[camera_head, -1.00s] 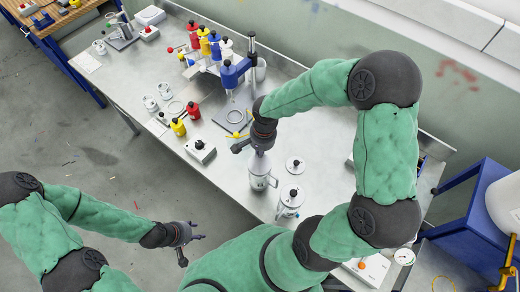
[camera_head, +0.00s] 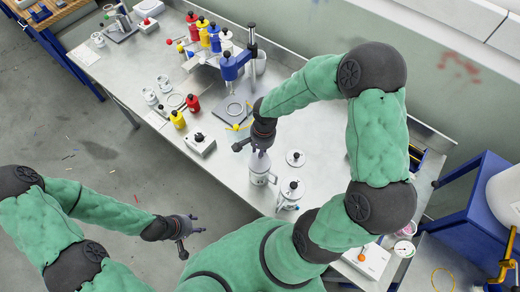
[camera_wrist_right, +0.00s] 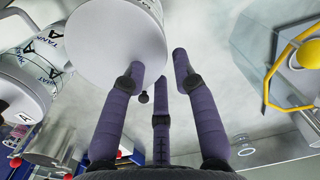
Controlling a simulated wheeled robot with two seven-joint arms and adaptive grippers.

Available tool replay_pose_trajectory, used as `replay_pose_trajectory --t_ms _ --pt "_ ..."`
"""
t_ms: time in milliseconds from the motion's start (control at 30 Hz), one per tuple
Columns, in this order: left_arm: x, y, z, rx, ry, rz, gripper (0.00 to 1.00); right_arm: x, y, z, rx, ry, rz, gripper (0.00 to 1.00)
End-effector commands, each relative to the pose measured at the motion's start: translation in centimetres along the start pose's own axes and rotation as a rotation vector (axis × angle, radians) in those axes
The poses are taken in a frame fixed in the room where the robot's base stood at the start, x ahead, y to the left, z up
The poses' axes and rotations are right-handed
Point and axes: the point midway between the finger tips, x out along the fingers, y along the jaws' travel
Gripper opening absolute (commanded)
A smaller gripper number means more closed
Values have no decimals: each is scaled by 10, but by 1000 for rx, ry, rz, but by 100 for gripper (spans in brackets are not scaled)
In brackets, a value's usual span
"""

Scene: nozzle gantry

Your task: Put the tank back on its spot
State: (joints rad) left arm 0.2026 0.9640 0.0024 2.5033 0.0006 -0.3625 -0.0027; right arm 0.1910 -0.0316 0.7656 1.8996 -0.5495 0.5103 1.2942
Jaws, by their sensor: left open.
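A pale metal tank (camera_head: 260,172) with a side handle stands on the bench at its front middle. My right gripper (camera_head: 258,147) is just above its top, fingers pointing down. In the right wrist view a large white disc-ended tank (camera_wrist_right: 112,42) lies left of the fingers, partly behind the left finger. A second metal tank (camera_head: 290,193) with a black knob stands nearby. Labels with "TANK" and "A" show in the wrist view. My left gripper (camera_head: 198,228) is open and empty, off the bench's front edge.
A round lid with a black knob (camera_head: 295,158) is behind the second tank. A blue nozzle stand (camera_head: 230,68) with a ringed base is further back. A blue stand (camera_head: 465,215) is at right.

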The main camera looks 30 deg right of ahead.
Motion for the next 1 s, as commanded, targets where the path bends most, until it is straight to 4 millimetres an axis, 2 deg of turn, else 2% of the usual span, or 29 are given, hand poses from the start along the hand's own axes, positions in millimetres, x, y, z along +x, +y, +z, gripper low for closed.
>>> replay_pose_trajectory --t_ms 367,467,800,1000 --pt "-5 2 0 0 0 0 47 -4 0 0 0 0 0 29" --pt "-5 2 0 0 0 0 47 -18 -1 -1 -1 4 -4 29" --pt "-10 4 0 0 0 0 47 -86 -1 0 0 4 -4 29" --pt "-11 4 0 0 0 0 47 -112 -1 0 0 2 -2 29"
